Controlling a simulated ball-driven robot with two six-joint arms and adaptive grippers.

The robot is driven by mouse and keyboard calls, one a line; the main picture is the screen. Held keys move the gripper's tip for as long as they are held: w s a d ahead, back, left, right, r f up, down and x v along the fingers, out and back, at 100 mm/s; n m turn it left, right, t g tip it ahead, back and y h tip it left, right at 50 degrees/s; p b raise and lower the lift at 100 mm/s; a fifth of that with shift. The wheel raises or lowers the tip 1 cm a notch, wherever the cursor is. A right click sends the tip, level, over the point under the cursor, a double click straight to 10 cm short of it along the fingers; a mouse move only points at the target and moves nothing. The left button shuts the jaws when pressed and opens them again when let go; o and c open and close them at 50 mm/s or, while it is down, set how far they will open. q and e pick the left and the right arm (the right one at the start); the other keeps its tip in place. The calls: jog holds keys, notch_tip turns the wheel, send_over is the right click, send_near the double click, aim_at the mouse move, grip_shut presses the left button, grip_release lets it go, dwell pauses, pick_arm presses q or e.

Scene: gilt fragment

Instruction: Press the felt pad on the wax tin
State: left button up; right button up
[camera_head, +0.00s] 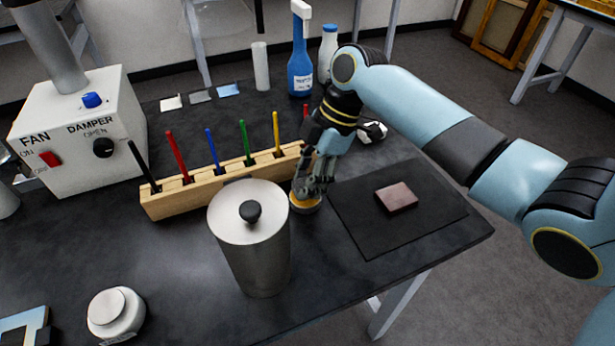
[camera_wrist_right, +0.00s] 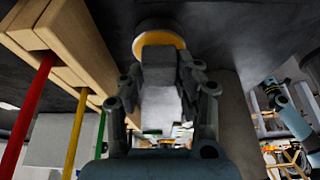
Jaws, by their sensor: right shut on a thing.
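The wax tin (camera_head: 305,206) is a low round tin with an amber-yellow top, on the dark bench between the steel canister and the black mat. In the right wrist view its yellow rim (camera_wrist_right: 160,40) shows just beyond the fingers. My right gripper (camera_head: 312,186) points down right over the tin. It is shut on a pale grey block, which looks like the felt pad (camera_wrist_right: 160,75). The pad overlaps the tin in the wrist view; I cannot tell for certain whether they touch. In the head view the fingers mostly hide the pad. My left gripper is not in view.
A steel lidded canister (camera_head: 250,245) stands close at the tin's left. A wooden rack (camera_head: 215,187) with several coloured sticks is behind. A black mat (camera_head: 365,237) with a brown block (camera_head: 396,197) lies to the right. Bottles (camera_head: 300,70) stand farther back.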

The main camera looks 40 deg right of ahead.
jog(key=shift+f+b, duration=0.3)
jog(key=shift+f, duration=0.2)
dwell(0.3)
jog(key=shift+s+f, duration=0.1)
dwell(1.3)
notch_tip(320, 180, up, 7)
jog(key=p, duration=0.7)
jog(key=shift+p, duration=0.4)
